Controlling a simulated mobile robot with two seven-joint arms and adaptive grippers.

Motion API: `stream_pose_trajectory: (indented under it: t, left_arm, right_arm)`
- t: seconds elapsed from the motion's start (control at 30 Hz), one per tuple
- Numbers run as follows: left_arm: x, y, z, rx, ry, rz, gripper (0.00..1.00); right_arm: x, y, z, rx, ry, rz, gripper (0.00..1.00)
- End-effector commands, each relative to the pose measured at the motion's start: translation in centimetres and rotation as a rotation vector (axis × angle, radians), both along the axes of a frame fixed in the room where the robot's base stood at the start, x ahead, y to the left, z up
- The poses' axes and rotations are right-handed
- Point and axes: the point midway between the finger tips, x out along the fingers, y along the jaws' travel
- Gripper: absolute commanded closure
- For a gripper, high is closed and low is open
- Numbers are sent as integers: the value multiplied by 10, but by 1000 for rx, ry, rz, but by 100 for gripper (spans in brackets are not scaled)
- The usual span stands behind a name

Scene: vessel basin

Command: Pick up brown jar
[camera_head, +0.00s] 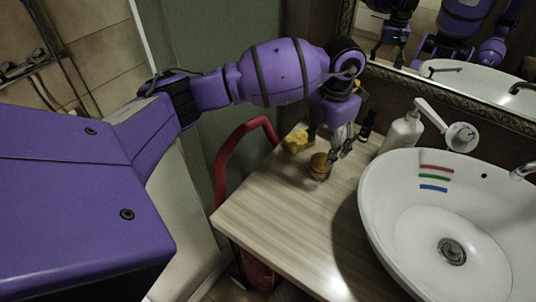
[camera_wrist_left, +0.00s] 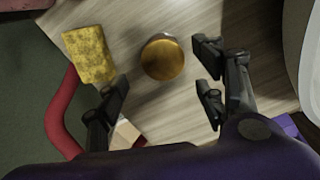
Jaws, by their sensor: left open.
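The brown jar (camera_head: 320,166) stands on the wooden counter beside my left gripper (camera_head: 339,150). In the left wrist view the brown jar (camera_wrist_left: 162,59) is seen from above with a round amber-brown top. My left gripper (camera_wrist_left: 162,95) is open, and the jar lies beyond the gap between its fingers, with nothing held. In the head view the fingers point down just right of and behind the jar. I cannot tell if any finger touches it. My right gripper is not in view.
A yellow sponge (camera_head: 296,141) lies left of the jar, near the counter's left edge. A white pump bottle (camera_head: 402,132), a small dark bottle (camera_head: 367,125) and the white basin (camera_head: 385,190) are to the right. The front of the counter (camera_head: 283,215) is clear. A red curved tube (camera_head: 222,165) stands at left.

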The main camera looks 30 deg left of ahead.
Motion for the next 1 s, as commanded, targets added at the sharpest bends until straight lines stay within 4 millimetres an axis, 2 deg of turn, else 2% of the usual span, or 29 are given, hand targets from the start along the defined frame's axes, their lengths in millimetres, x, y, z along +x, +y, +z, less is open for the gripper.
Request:
stream_pose_trajectory:
  t: [0.03, 0.2, 0.5, 0.73, 1.0]
  left_arm:
    - [-1, 0, -8, -1, 4, 0, 37]
    - [-1, 0, -22, 0, 3, 0, 37]
    - [1, -2, -63, 0, 2, 0, 37]
    - [1, -1, -64, 1, 0, -1, 37]
    - [2, -1, -63, 1, 0, -1, 72]
  right_arm:
    - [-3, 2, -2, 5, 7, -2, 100]
    - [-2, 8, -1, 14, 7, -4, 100]
    - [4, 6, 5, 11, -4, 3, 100]
    - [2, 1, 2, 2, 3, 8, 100]
    - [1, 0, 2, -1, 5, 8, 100]
